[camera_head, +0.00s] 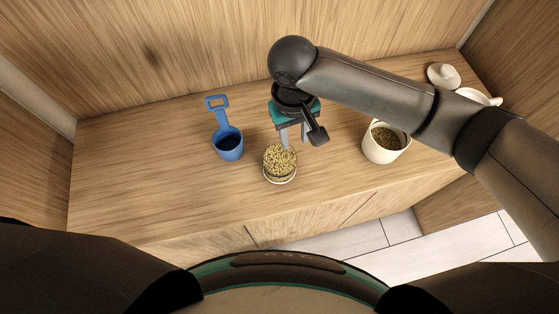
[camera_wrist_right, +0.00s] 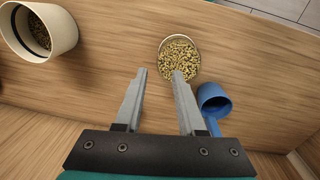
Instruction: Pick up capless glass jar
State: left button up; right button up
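The capless glass jar (camera_head: 279,164) stands on the wooden counter near its front edge, filled with yellow-green bits. It also shows in the right wrist view (camera_wrist_right: 180,55), seen from above with its round mouth open. My right gripper (camera_head: 292,147) is over the counter just behind and above the jar. In the right wrist view its fingers (camera_wrist_right: 160,73) are apart with nothing between them, and one fingertip overlaps the jar's near rim in the picture. I cannot tell whether it touches. My left gripper does not show.
A blue scoop (camera_head: 228,146) lies left of the jar. A white canister (camera_head: 382,145) with dark contents stands to the right. A white lid (camera_head: 443,76) and another white piece (camera_head: 478,96) are at the back right. The counter (camera_head: 130,180) is bare at left.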

aim_at(280, 161)
notch_tip(280, 161, down, 6)
jog(key=shift+w+d+r, duration=0.1)
jog(key=shift+d+r, duration=0.05)
jog(key=shift+r, duration=0.05)
jog(key=shift+w+f+b, duration=0.1)
jog(key=shift+w+f, duration=0.1)
jog(key=shift+f, duration=0.55)
jog(key=shift+w+f+b, duration=0.15)
jog(key=shift+f, duration=0.6)
jog(key=shift+w+f+b, duration=0.1)
jog(key=shift+w+f, duration=0.1)
jog(key=shift+f, duration=1)
grip_shut()
